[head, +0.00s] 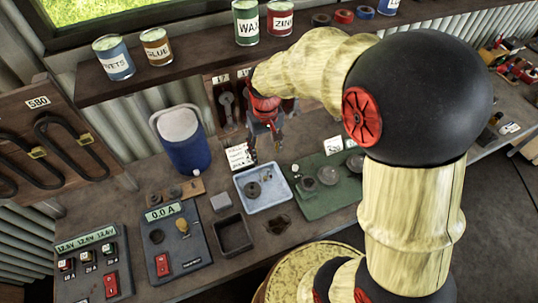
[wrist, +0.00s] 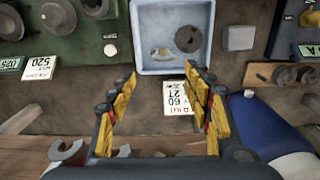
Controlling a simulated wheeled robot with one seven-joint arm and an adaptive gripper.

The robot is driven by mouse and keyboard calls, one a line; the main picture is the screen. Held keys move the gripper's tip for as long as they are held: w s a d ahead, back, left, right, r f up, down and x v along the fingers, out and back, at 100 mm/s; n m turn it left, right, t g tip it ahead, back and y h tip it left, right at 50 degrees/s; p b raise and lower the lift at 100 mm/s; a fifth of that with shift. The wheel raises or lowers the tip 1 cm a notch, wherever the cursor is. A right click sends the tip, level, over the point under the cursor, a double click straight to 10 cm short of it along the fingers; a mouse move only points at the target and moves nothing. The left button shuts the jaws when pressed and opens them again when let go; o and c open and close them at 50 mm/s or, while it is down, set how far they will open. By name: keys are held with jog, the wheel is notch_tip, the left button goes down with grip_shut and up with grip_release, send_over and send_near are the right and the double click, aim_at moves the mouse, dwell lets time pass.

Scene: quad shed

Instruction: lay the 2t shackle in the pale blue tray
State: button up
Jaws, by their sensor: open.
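The pale blue tray (head: 283,200) lies on the bench below my gripper (head: 265,153) in the head view. It also shows at the top of the wrist view (wrist: 143,30). In it lie a dark ring (wrist: 188,38) and a small metal piece (wrist: 160,53), too small to identify surely as the 2t shackle. A white card (wrist: 180,98) marked 2T lies at the tray's near edge in the wrist view, partly behind a finger. My gripper (wrist: 160,80) is open, with nothing between its fingers, above the bench on the wall side of the tray.
A blue drum (head: 182,145) stands left of my gripper. Spanner-like tools hang on a wall board (head: 228,100). A shelf (head: 180,68) with cans runs above.

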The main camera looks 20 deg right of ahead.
jog(key=s+a+r+t, duration=0.1)
jog(key=s+r+t, duration=0.4)
jog(key=s+r, duration=1.2)
jog(key=shift+a+r+t, duration=0.2)
jog(key=shift+r+t, duration=0.1)
jog(key=shift+r, duration=0.2)
notch_tip(320, 180, down, 6)
jog(key=b, duration=0.6)
jog(key=shift+c, duration=0.5)
